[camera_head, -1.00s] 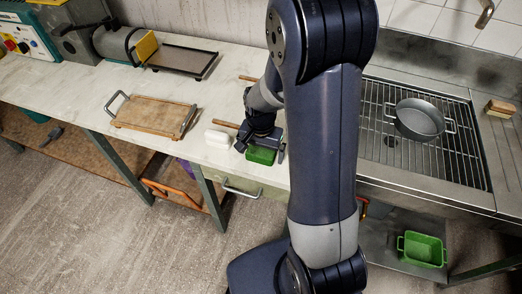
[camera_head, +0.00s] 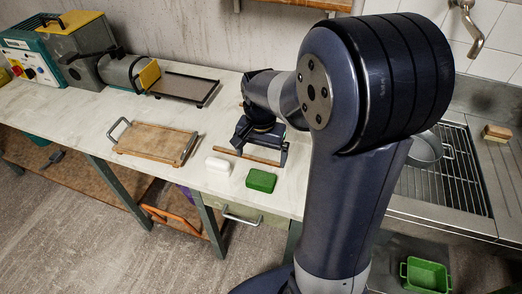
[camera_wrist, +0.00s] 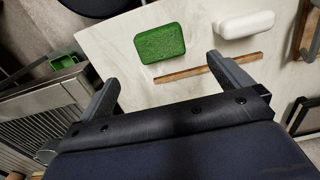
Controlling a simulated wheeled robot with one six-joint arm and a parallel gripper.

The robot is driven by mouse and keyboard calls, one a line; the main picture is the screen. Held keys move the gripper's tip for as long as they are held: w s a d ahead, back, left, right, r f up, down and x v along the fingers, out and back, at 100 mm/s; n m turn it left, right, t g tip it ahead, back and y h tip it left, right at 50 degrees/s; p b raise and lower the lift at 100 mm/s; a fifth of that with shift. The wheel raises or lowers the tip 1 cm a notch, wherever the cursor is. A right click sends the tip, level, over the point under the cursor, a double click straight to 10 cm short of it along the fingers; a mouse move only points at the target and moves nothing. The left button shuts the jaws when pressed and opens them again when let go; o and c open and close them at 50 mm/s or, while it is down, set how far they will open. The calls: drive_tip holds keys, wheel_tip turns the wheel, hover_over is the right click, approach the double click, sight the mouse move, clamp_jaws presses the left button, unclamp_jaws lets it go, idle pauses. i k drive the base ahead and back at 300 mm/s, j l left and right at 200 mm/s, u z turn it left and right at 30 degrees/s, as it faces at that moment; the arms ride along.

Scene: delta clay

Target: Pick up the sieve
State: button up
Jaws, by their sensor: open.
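No sieve can be made out for certain in either view. A round grey metal vessel with side handles (camera_head: 425,148) sits on the sink grate at right, partly hidden by my arm; whether its bottom is mesh cannot be told. My gripper (camera_head: 259,158) is low over the worktop, far left of that vessel, with its jaws apart. In the wrist view my gripper (camera_wrist: 164,72) is open and nothing is held between its fingers. A thin wooden strip (camera_head: 245,157) lies close by the fingertips and also shows in the wrist view (camera_wrist: 205,69).
A green block (camera_head: 261,180) and a white block (camera_head: 218,165) lie in front of my gripper. A wooden board with metal handles (camera_head: 155,141) is to the left, a dark tray (camera_head: 184,88) behind. A green basket (camera_head: 426,274) stands low at right. Bare worktop lies between the board and tray.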

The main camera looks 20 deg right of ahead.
sight(426, 148)
drive_tip(key=z, duration=1.8)
